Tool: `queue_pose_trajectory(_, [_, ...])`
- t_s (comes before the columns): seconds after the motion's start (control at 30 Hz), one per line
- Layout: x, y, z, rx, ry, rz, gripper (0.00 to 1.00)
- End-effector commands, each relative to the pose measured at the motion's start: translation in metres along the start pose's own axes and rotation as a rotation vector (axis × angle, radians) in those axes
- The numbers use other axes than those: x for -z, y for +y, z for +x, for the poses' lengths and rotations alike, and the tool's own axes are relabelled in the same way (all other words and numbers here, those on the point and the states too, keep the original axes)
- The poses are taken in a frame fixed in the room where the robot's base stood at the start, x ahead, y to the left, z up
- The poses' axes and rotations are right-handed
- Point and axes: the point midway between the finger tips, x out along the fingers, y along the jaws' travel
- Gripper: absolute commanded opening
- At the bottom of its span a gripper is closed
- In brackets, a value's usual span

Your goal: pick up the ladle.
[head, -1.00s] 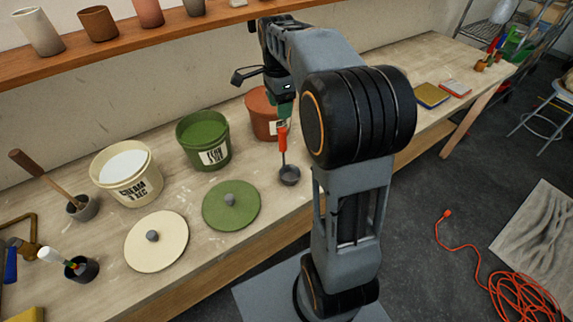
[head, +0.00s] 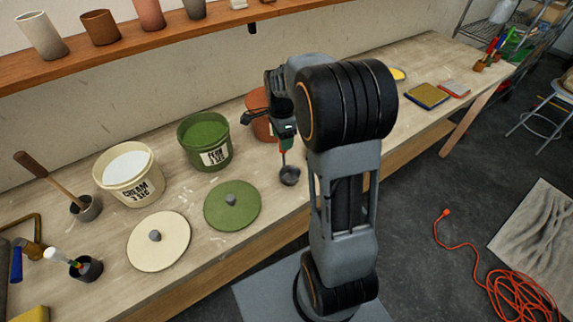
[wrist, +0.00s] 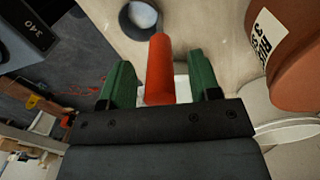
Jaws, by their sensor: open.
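The ladle (head: 289,174) stands upright on the workbench with its grey bowl down. Its red handle (wrist: 159,72) rises between the two green fingers of my gripper (wrist: 160,85) in the wrist view. Gaps show on both sides of the handle, so the open fingers are around it and not pressed on it. The grey bowl (wrist: 138,20) shows beyond the handle in the wrist view. In the head view my gripper (head: 286,138) is over the handle and hides most of it.
A terracotta bucket (head: 258,118) stands close behind my gripper; its wall (wrist: 295,75) is at the right in the wrist view. A green bucket (head: 205,145) and a green lid (head: 245,208) are to the left. The bench's front edge is close to the ladle.

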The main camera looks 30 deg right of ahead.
Motion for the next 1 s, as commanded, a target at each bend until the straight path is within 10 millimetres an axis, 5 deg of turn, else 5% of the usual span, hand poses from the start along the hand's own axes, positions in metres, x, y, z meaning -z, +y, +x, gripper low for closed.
queue_pose_trajectory(0.23, [-0.0001, -0.0002, 0.0015, 0.001, 0.000, 0.000, 0.57])
queue_pose_trajectory(0.83, [-0.0002, -0.0002, 0.0010, 0.001, 0.000, -0.001, 0.00])
queue_pose_trajectory(1.0, [-0.0003, -0.0002, 0.0010, 0.001, 0.000, -0.001, 0.00])
